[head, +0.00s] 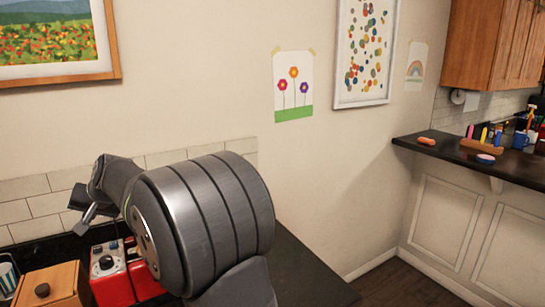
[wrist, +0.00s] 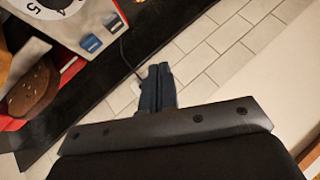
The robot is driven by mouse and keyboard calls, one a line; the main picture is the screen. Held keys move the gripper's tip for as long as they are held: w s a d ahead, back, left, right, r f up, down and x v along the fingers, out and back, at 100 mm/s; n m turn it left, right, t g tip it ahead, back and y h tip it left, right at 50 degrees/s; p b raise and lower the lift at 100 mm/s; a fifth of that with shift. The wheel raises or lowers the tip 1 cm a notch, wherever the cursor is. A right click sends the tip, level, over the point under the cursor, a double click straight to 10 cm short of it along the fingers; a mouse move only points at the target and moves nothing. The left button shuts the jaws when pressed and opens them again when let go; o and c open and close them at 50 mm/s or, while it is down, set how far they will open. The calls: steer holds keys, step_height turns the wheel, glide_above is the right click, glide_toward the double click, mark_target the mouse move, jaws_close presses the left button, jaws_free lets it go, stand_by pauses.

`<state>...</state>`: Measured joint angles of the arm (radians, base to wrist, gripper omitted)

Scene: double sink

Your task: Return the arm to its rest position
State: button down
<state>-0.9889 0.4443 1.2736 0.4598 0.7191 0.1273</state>
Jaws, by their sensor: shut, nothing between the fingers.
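My gripper (head: 90,222) is at the left of the head view, in front of the tiled wall and above the dark counter. My thick grey arm covers much of the middle and hides part of the counter. In the wrist view, the two dark fingers of my gripper (wrist: 158,72) lie together with nothing between them. The white tiles (wrist: 215,50) show behind them.
A red appliance (head: 112,285) with a dial stands on the counter below my gripper. A wooden box (head: 50,286) with a dark knob and a striped cup (head: 8,272) are left of it. The right counter (head: 450,150) holds small items.

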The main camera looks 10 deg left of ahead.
steer(key=s+d+r+n+h, duration=0.2)
steer(key=d+r+h, duration=0.35)
steer(key=r, duration=0.25)
steer(key=w+d+f+m, duration=0.1)
steer(key=w+d+m, duration=0.1)
steer(key=w+d, duration=0.4)
steer(key=w+d+f+m+t, duration=0.1)
steer(key=w+d+m, duration=0.1)
steer(key=w+d, duration=0.5)
steer(key=shift+d+f+m, duration=0.3)
steer(key=shift+d+f, duration=0.1)
steer(key=shift+d, duration=2.5)
steer(key=c, duration=2.2)
jaws_free()
steer(key=shift+w+y, duration=0.1)
steer(key=shift+y, duration=0.15)
